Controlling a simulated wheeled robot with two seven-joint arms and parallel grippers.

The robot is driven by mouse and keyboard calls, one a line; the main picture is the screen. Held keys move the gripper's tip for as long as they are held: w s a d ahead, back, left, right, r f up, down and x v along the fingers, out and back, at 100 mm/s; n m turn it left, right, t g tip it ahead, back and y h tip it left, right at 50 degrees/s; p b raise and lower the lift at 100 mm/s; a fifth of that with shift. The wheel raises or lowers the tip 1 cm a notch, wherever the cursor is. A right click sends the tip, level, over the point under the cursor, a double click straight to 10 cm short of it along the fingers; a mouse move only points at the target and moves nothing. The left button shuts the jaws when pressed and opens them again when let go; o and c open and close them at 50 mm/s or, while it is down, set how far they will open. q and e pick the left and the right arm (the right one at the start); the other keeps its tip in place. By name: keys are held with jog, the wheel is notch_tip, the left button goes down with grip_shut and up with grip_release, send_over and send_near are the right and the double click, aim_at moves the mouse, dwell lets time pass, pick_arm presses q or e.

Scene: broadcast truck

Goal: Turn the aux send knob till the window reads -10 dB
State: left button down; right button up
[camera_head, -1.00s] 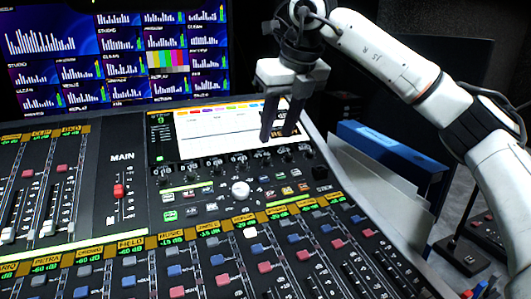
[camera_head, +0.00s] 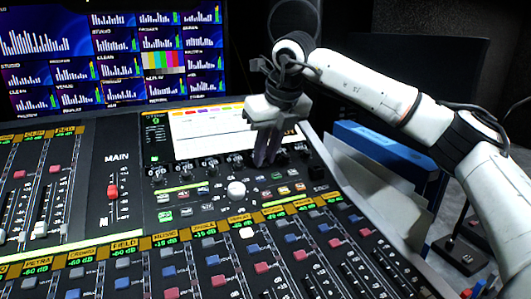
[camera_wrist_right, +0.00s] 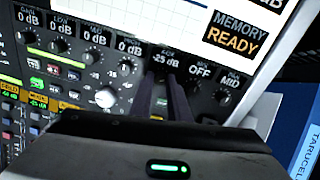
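The aux window (camera_wrist_right: 163,60) on the mixing console reads -25 dB in the right wrist view. The aux send knob sits just below it and is hidden by the fingers of my right gripper (camera_wrist_right: 167,82). Those two dark fingers are close together with a narrow gap, at the knob's place, and look shut on it. In the head view my right gripper (camera_head: 265,162) points down at the right part of the knob row, below the console screen (camera_head: 215,132). My left gripper is out of view.
Other knobs flank the fingers closely: one on the left (camera_wrist_right: 127,67) and the pan knob (camera_wrist_right: 222,97) on the right. A white round control (camera_head: 236,190) stands below the row. Blue and white folders (camera_head: 375,150) stand right of the console.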

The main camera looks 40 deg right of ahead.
jog(key=shift+m, duration=0.3)
grip_shut()
jog(key=m, duration=0.5)
jog(key=shift+m+b, duration=0.3)
jog(key=m, duration=0.5)
jog(key=shift+m+t, duration=0.3)
jog(key=o, duration=0.9)
grip_release()
jog(key=shift+s, duration=0.1)
